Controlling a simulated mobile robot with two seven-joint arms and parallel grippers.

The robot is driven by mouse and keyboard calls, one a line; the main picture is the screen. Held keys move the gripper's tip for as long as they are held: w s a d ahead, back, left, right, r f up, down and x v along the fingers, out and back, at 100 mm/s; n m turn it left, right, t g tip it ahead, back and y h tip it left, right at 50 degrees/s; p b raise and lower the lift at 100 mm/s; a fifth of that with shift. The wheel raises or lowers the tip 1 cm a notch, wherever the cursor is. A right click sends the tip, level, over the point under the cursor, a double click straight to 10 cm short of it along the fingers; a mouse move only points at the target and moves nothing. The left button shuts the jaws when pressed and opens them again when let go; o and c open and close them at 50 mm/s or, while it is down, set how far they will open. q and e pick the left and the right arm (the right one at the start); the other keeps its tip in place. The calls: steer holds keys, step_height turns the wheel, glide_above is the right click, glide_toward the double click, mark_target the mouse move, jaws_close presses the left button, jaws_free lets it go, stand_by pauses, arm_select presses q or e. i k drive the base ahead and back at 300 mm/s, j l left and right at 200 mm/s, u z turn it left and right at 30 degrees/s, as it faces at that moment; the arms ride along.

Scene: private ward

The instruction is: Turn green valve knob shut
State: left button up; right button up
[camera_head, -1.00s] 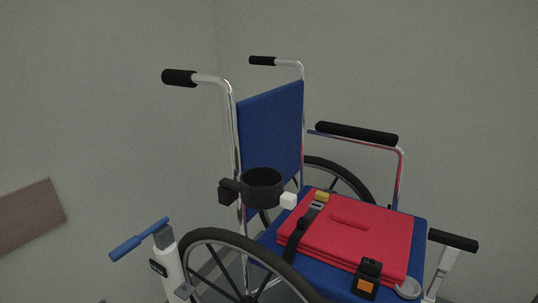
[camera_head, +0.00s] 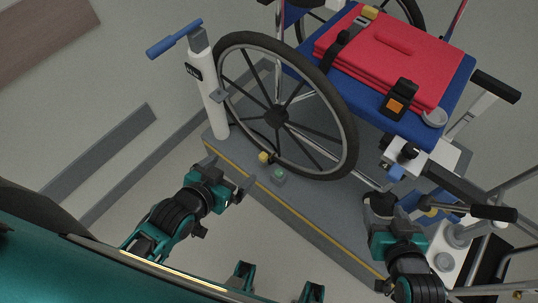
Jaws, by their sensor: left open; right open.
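A small green knob-like piece (camera_head: 279,173) sits on a grey block on the platform, beside the wheelchair's large wheel. I cannot tell for certain that it is the valve knob. My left gripper (camera_head: 243,186) is open and empty, a little left of and below the green piece in the picture, apart from it. My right gripper (camera_head: 381,207) is open at the right, near the wheelchair's front, well away from the green piece. Its fingertips are dark and hard to separate from the wheelchair parts behind.
The wheelchair's wheel (camera_head: 277,117) rises just behind the green piece. A yellow piece (camera_head: 264,157) is close to its left. A white post with a blue handle (camera_head: 174,38) stands at the platform's left. A red folded item (camera_head: 385,50) lies on the seat. Metal frames crowd the right.

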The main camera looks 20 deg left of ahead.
mark_target(278, 173)
steer(key=j+u, duration=0.25)
steer(key=l+u, duration=0.1)
steer(key=l, duration=0.15)
steer(key=i+j, duration=0.15)
steer(key=j, duration=0.15)
steer(key=i+j+z, duration=0.1)
steer(key=j, duration=0.2)
steer(key=z, duration=1.45)
